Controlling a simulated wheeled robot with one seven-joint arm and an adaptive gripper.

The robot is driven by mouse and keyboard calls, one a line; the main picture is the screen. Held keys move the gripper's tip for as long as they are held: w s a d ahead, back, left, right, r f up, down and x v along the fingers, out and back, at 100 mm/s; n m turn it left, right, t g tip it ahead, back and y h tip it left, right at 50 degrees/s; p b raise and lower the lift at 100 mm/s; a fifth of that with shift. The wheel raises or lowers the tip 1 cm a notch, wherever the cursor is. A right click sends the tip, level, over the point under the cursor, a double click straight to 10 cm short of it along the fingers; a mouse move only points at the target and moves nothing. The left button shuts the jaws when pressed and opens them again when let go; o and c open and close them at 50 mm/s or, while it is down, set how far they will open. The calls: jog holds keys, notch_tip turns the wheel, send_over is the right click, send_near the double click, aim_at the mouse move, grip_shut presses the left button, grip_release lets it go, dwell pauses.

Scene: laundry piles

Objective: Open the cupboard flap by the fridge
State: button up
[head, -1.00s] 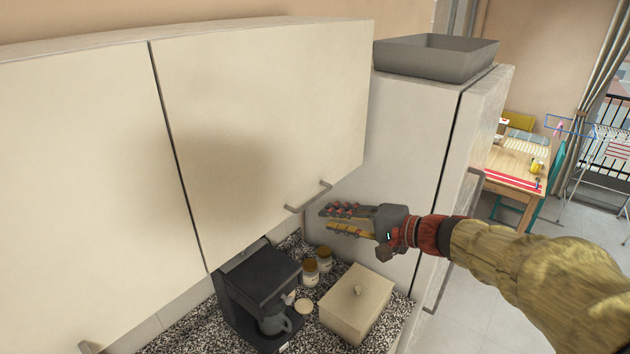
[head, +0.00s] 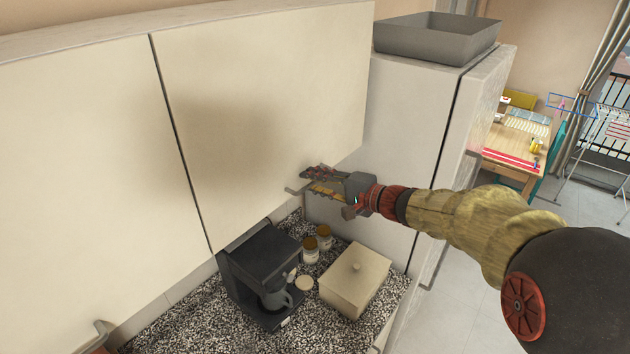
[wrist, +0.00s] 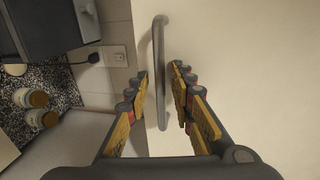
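The cream cupboard flap (head: 265,110) beside the tall white fridge (head: 408,125) is closed. Its grey bar handle (head: 294,191) is at the lower right corner, partly hidden by my gripper (head: 312,180) in the head view. In the wrist view, the handle (wrist: 160,70) lies between the two fingers of my gripper (wrist: 160,76), with a gap on both sides. The fingers are open; the right fingers show in front of the cream flap (wrist: 250,60).
Below stand a black coffee machine (head: 262,275), two jars (head: 318,245) and a cream lidded box (head: 355,278) on the speckled counter (head: 195,325). A grey tray (head: 437,38) sits on the fridge. Another flap (head: 85,170) adjoins at left.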

jog(key=shift+c, duration=0.4)
grip_shut()
dwell(0.4)
